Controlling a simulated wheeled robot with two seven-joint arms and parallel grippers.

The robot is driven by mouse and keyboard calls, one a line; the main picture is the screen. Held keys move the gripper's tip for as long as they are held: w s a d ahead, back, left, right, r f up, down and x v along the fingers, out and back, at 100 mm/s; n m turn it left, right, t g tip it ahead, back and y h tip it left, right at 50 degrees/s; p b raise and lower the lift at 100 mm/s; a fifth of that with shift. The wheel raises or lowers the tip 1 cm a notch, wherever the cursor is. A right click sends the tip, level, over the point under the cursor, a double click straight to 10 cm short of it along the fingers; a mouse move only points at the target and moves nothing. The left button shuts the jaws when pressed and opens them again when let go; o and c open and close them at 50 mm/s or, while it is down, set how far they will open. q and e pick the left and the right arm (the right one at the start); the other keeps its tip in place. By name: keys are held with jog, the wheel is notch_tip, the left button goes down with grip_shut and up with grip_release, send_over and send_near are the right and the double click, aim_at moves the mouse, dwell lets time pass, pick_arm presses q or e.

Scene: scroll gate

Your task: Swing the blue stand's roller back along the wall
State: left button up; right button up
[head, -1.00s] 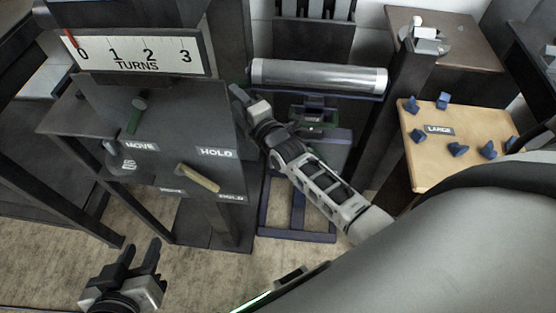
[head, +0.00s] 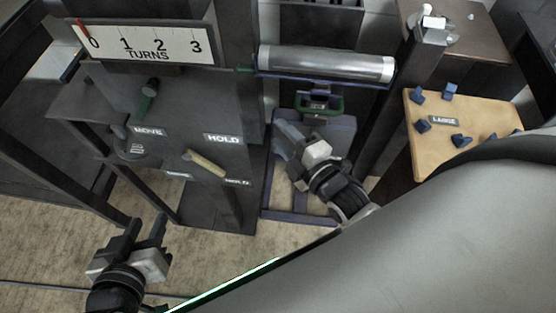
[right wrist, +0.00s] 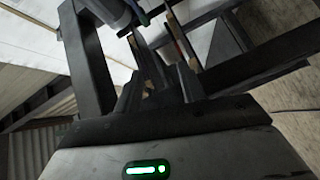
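The silver roller (head: 325,64) lies roughly level across the top of the blue stand, in a blue frame (head: 320,80) at the back centre. The stand's blue base (head: 300,217) rests on the floor, and a green-edged handle (head: 320,104) sits below the roller. My right gripper (head: 288,138) is below and in front of the roller, apart from it. In the right wrist view its two fingers (right wrist: 158,75) stand apart with nothing clearly between them. My left gripper (head: 145,228) is open and empty at the lower left, away from the stand.
A dark panel (head: 180,110) with a TURNS scale (head: 145,43), levers and MOVE and HOLD labels stands left of the roller. A wooden table (head: 420,150) with several blue pieces and a LARGE label is at right. Dark posts flank the stand.

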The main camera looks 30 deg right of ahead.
pick_arm(q)
jog(key=shift+f, duration=0.1)
pick_arm(e)
jog(key=s+a+m+g, duration=0.4)
jog(key=s+m+g, duration=0.1)
jog(key=m, duration=0.9)
jog(key=shift+s+a+r+y, duration=0.3)
jog(key=shift+s+a+y, duration=0.1)
jog(key=shift+s, duration=0.35)
pick_arm(q)
jog(key=p, duration=0.2)
jog(key=a+r+y+p, duration=0.1)
jog(key=p, duration=0.2)
jog(key=shift+s+a, duration=0.3)
pick_arm(e)
jog(key=shift+s+r+m+g, duration=0.2)
jog(key=shift+s+r+g, duration=0.05)
jog(key=shift+r, duration=0.35)
jog(key=shift+s+r+m+g, duration=0.2)
jog(key=shift+r+g, duration=0.05)
jog(key=shift+r, duration=0.35)
